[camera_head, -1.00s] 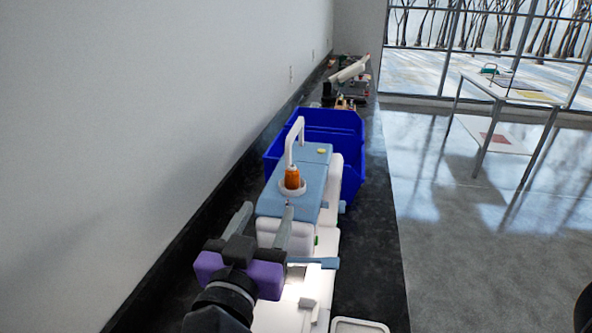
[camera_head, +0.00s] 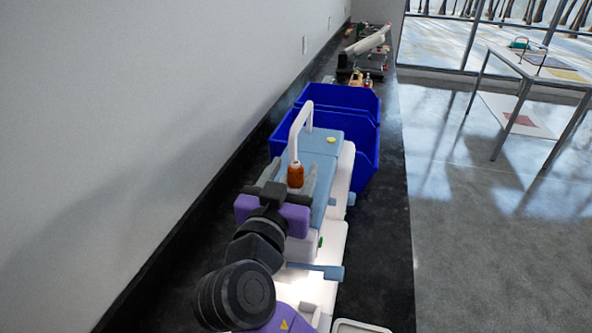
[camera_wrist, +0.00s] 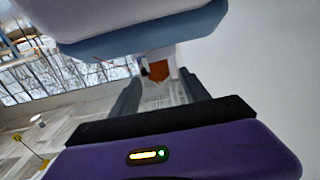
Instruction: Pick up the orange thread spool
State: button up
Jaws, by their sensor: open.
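The orange thread spool (camera_head: 295,176) stands on top of the blue and white sewing machine (camera_head: 322,150), below its white thread arm (camera_head: 296,130). My gripper (camera_head: 288,178) is open, with its two grey fingers reaching toward the spool from the near side. One finger shows on each side of the spool in the head view. In the wrist view the orange spool (camera_wrist: 158,70) shows ahead between the fingers (camera_wrist: 155,90), partly hidden by the blue and white machine body above. I cannot tell whether the fingers touch it.
Blue bins (camera_head: 350,115) stand just behind the machine. The wall (camera_head: 150,120) runs close along the left of the black counter (camera_head: 380,250). A white tray (camera_head: 358,325) lies at the front. A table (camera_head: 520,62) stands at the far right.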

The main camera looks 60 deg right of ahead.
jog(key=shift+x, duration=1.1)
grip_shut()
jog(key=shift+r, duration=0.15)
